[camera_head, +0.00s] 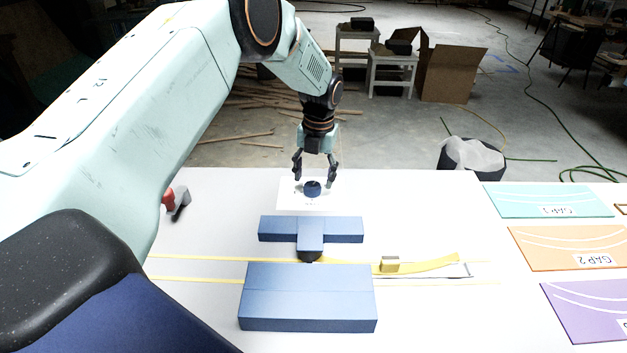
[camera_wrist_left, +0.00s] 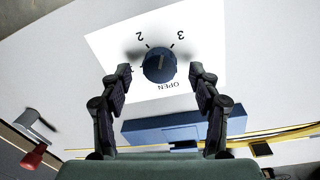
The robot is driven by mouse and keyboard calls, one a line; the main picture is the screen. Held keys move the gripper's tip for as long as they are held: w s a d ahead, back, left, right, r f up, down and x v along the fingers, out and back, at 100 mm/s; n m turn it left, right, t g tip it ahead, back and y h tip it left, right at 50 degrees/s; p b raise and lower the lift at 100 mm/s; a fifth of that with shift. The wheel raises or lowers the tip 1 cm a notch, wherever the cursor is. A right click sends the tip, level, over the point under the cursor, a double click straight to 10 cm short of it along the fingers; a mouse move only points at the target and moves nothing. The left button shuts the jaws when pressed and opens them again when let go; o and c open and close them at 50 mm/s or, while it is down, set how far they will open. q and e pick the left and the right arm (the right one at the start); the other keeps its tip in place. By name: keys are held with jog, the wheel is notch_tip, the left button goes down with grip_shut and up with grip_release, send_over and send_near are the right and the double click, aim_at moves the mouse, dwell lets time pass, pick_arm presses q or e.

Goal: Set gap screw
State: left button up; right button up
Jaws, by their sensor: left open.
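The gap screw is a dark blue round knob (camera_head: 312,188) on a white dial card (camera_head: 290,203). In the left wrist view the knob (camera_wrist_left: 159,65) has a pointer mark, and the card (camera_wrist_left: 105,45) reads 2, 3 and OPEN, with another mark at its left partly hidden. My left gripper (camera_head: 315,179) is open above the knob, its fingers pointing down. In the left wrist view the fingertips (camera_wrist_left: 160,72) stand apart on either side of the knob, not touching it. My right gripper is not in view.
A blue T-shaped block (camera_head: 270,230) and a larger blue block (camera_head: 306,297) stand in front of the card. A yellow strip (camera_head: 440,263) runs between them. A red-handled lever (camera_head: 175,202) is at left. Coloured mats, including GAP 2 (camera_head: 560,243), lie at right.

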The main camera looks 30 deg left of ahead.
aim_at(316, 186)
pick_arm(q)
notch_tip(316, 186, up, 10)
jog(key=shift+d, duration=0.35)
